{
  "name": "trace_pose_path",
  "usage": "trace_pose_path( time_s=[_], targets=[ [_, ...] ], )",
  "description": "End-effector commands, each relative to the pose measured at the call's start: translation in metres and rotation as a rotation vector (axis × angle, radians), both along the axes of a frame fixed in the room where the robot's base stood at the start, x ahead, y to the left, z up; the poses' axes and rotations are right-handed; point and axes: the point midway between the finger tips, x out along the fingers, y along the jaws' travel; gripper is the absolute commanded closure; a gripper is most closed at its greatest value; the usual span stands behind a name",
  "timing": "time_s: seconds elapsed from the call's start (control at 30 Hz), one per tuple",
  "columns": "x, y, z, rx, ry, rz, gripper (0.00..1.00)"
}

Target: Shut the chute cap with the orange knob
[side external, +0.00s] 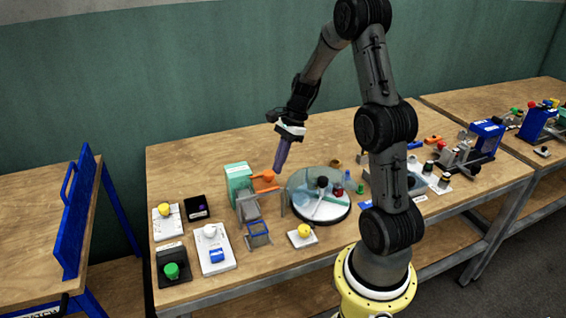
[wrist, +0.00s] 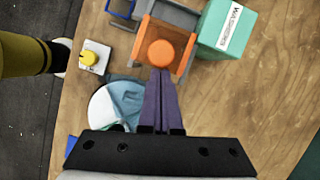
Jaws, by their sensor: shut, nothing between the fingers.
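The orange knob (wrist: 161,53) is round and sits on the chute cap (wrist: 184,58), an orange-edged plate at the grey chute. In the side external view the knob (side external: 267,176) and cap stand out to the right of the teal box. My gripper (side external: 279,168) points down just above and beside the knob, its purple fingers closed together and empty. In the wrist view the fingertips (wrist: 161,72) meet right at the knob's near edge; whether they touch it I cannot tell. The cap's exact angle is hard to read.
The teal box labelled WASHERS (wrist: 228,27) adjoins the chute. A round clear-covered dish (side external: 318,207) with a dark knob stands close to the right. A blue-framed bin (side external: 258,236) and a yellow button block (side external: 302,235) lie in front. Bare table lies behind the chute.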

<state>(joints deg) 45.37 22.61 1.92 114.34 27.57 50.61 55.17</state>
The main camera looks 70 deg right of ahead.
Motion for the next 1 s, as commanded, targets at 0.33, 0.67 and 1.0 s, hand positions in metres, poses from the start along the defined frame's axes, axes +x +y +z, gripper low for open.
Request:
trace_pose_path(
  time_s=[0.33,0.67,1.0],
  targets=[
    [0.040,0.041,0.000,-0.001,-0.001,0.001,1.00],
    [0.042,0.043,0.000,0.004,-0.002,-0.001,1.00],
    [0.027,0.015,0.000,-0.001,-0.002,-0.006,1.00]
  ],
)
